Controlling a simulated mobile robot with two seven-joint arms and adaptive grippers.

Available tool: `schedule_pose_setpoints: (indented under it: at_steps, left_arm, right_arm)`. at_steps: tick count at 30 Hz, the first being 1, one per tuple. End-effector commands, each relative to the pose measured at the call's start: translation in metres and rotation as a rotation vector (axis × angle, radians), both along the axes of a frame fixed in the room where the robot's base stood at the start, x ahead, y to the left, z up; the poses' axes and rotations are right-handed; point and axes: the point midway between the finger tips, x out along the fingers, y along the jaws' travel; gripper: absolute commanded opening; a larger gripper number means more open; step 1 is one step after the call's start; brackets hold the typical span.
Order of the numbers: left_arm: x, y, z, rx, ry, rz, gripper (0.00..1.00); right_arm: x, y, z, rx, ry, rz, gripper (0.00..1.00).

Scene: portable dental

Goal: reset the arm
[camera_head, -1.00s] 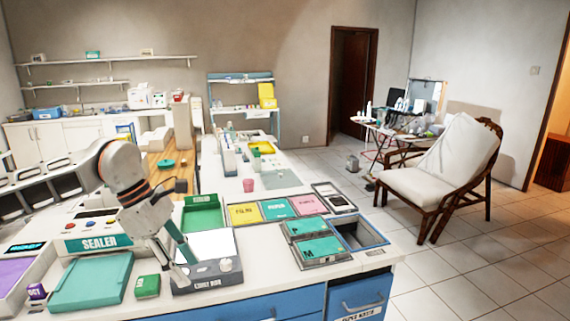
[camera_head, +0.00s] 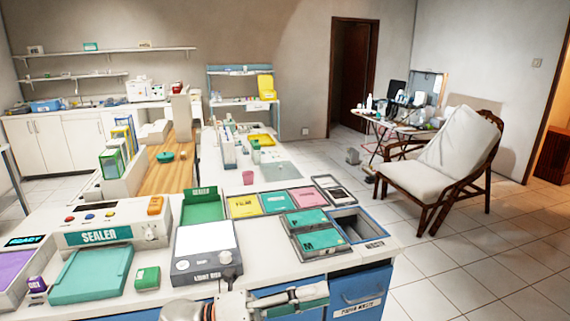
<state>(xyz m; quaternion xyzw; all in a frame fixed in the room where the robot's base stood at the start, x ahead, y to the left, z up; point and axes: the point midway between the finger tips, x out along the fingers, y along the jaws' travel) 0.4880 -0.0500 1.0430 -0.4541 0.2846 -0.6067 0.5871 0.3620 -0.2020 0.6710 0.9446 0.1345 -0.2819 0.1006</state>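My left gripper (camera_head: 308,297) shows at the bottom edge of the head view, low in front of the counter's blue drawers. It is seen from the side, and I cannot tell whether its fingers are open or shut. No object shows between them. My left arm is cut off by the bottom edge. The light box (camera_head: 207,243) with its white lit panel stands on the counter above the arm, apart from the gripper. My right gripper is not in view.
The sealer (camera_head: 108,232), a teal tray (camera_head: 90,277) and a small green box (camera_head: 147,278) stand on the counter at left. Coloured trays, including a yellow one (camera_head: 243,206), and a recessed bin (camera_head: 357,226) lie to the right. A reclining chair (camera_head: 440,175) stands on open floor.

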Motion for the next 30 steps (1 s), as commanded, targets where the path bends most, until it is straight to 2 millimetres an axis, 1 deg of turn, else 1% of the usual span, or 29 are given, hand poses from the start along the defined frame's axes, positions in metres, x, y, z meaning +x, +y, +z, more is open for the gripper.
schedule_pose_setpoints:
  at_steps: [1, 2, 5, 8, 11, 12, 14, 15, 17, 18, 19, 20, 21, 23, 24, 27, 30]
  left_arm:
    - [0.003, 0.003, -0.005, -0.062, 0.104, 0.048, 0.38]
    - [0.007, 0.006, -0.008, -0.099, 0.168, 0.08, 0.38]
    - [0.022, 0.023, -0.023, -0.214, 0.381, 0.188, 0.38]
    - [0.034, 0.048, -0.051, -0.323, 0.602, 0.3, 0.38]
    - [0.04, 0.077, -0.089, -0.427, 0.825, 0.417, 0.38]
    - [0.04, 0.09, -0.108, -0.466, 0.916, 0.467, 0.38]
    - [0.036, 0.11, -0.138, -0.526, 1.051, 0.54, 0.38]
    - [0.031, 0.124, -0.16, -0.564, 1.141, 0.591, 0.38]
    - [0.02, 0.145, -0.194, -0.62, 1.276, 0.669, 0.38]
    - [0.01, 0.159, -0.216, -0.655, 1.36, 0.72, 0.38]
    - [0.001, 0.169, -0.232, -0.681, 1.42, 0.757, 0.38]
    - [-0.008, 0.178, -0.248, -0.705, 1.478, 0.794, 0.38]
    - [-0.022, 0.19, -0.269, -0.734, 1.553, 0.842, 0.38]
    - [-0.043, 0.206, -0.296, -0.777, 1.653, 0.909, 0.38]
    - [-0.057, 0.216, -0.311, -0.801, 1.712, 0.949, 0.38]
    - [-0.089, 0.234, -0.341, -0.85, 1.827, 1.033, 0.38]
    - [-0.112, 0.246, -0.36, -0.881, 1.899, 1.088, 0.38]
  right_arm:
    - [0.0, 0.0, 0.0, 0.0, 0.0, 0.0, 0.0]
    - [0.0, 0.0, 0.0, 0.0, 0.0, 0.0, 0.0]
    - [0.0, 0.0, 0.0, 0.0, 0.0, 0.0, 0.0]
    - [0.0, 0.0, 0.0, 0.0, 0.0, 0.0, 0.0]
    - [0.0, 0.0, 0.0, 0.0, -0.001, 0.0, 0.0]
    - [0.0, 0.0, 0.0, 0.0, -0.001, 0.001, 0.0]
    - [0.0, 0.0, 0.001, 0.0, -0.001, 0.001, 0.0]
    - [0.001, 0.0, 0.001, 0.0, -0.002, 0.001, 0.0]
    - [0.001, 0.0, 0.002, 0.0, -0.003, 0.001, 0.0]
    - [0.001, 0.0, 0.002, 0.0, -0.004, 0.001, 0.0]
    - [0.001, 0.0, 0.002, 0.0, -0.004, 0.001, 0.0]
    - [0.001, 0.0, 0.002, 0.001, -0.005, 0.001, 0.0]
    - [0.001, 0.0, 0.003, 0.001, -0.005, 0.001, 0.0]
    - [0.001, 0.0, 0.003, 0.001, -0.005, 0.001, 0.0]
    - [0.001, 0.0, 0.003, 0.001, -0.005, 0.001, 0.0]
    - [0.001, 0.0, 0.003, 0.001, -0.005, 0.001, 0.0]
    - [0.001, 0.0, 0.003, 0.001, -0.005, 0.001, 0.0]
